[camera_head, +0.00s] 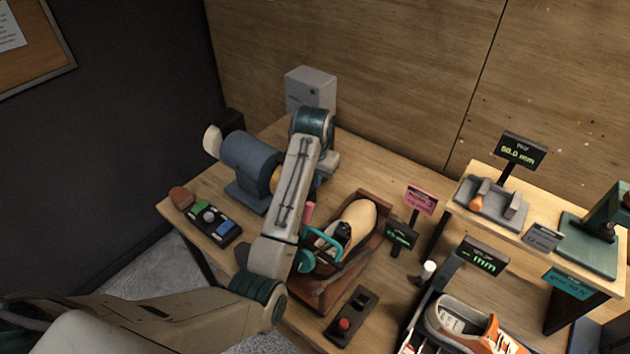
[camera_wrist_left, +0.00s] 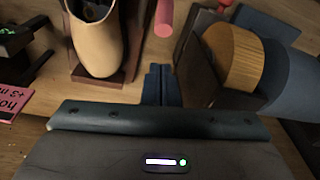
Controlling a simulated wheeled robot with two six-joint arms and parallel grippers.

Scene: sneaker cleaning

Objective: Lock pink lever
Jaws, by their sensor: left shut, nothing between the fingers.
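The pink lever (camera_head: 308,212) stands at the left side of the brown wooden shoe cradle in the head view, partly behind my left forearm. In the left wrist view the pink lever (camera_wrist_left: 164,17) is a short rod at the top, cut by the frame edge. My left gripper (camera_wrist_left: 156,72) is shut and empty; its fingertips are apart from the lever, with a gap of bare table showing between. In the head view the gripper (camera_head: 325,168) is at the far end of my arm, with its fingers largely hidden. My right gripper is not in view.
A tan shoe last (camera_head: 356,222) lies in the cradle (camera_head: 325,297), beside a teal curved clamp (camera_head: 325,240). A blue motor (camera_head: 247,165) with a tan wheel (camera_wrist_left: 230,55) stands on the other side of the gripper. Labels and an orange sneaker (camera_head: 465,325) are at right.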

